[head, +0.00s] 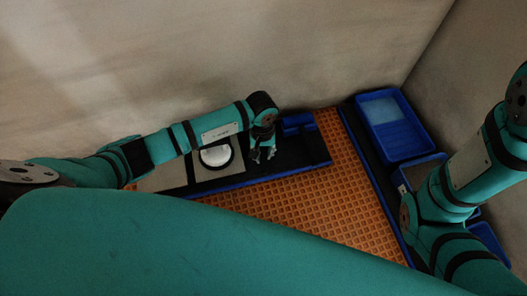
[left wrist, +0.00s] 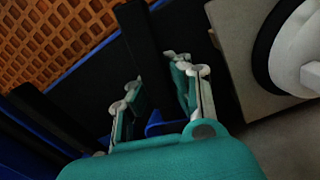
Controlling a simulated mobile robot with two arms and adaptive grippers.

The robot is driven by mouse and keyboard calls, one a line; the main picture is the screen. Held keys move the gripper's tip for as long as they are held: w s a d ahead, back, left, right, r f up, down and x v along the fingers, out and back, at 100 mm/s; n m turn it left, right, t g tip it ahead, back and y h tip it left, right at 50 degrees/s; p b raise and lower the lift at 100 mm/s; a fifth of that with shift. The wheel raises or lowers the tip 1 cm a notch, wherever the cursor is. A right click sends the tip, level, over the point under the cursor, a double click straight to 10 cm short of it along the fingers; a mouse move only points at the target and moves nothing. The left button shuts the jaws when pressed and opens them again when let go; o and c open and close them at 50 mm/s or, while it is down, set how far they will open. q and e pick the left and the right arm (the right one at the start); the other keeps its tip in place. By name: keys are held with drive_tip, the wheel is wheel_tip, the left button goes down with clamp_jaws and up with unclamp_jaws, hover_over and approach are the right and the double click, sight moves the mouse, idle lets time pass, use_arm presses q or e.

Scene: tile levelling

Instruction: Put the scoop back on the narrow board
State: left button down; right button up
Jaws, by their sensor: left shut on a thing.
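My left gripper (head: 263,154) is low over the narrow dark board (head: 290,160) with a blue edge, beside the white round piece. In the left wrist view its two fingers (left wrist: 158,88) are apart, with a dark bar and a small blue part (left wrist: 154,128) between them. I take the held thing to be the scoop, but its outline is mostly hidden in the dark. I cannot tell whether it touches the board. My right gripper is not in view.
A white round piece (head: 216,156) on a dark ring sits on a grey tile left of the gripper. A blue item (head: 297,121) lies at the board's back right. Orange grid flooring (head: 335,195) is clear in front. Blue bins (head: 425,140) stand on the right.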

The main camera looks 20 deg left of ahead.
use_arm(q)
drive_tip(key=c, duration=1.2)
unclamp_jaws()
